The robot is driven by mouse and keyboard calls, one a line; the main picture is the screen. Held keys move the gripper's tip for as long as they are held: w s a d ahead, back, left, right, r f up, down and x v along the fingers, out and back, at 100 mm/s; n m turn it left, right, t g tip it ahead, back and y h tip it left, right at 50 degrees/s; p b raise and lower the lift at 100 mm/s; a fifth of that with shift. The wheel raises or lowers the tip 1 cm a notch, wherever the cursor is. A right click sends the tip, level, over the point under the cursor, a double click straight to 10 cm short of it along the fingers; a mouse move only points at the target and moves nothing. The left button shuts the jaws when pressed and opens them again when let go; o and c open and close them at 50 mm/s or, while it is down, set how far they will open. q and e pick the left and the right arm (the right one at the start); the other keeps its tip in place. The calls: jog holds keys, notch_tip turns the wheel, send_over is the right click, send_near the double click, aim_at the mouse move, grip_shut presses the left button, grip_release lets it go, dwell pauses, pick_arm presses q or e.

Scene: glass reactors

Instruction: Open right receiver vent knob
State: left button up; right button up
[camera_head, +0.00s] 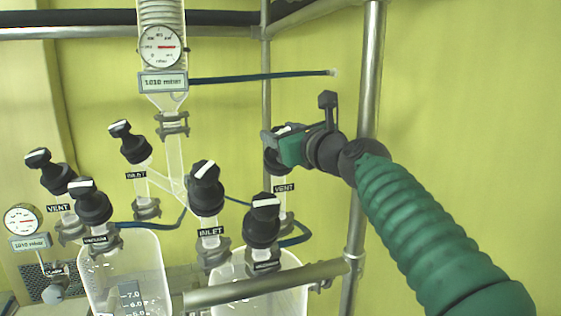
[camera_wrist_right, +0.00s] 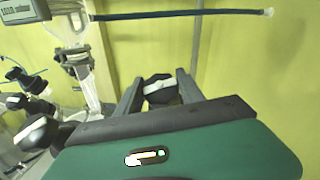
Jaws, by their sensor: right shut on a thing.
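The right receiver's vent knob (camera_head: 277,163) is black and sits on a glass stem above a VENT label, partly hidden by my gripper. My right gripper (camera_head: 273,138), on the green arm, reaches in from the right and is at the top of this knob. In the right wrist view the knob (camera_wrist_right: 161,91) shows its white stripe, with one finger of my right gripper (camera_wrist_right: 158,88) on each side. The gripper is shut on the knob. The right receiver (camera_head: 290,294) is a clear graduated vessel below. My left gripper is not in view.
Several other black knobs stand left of my gripper, among them an INLET knob (camera_head: 206,187). A vertical metal post (camera_head: 368,80) stands close behind my right wrist, and a horizontal rail (camera_head: 265,284) runs below. A dark hose (camera_head: 260,77) passes above.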

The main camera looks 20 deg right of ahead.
jog(key=shift+f+n+y, duration=0.1)
jog(key=shift+n+y, duration=0.5)
jog(key=shift+g, duration=0.3)
jog(key=o, duration=1.3)
jog(key=shift+y, duration=0.3)
jog(key=shift+o, duration=0.5)
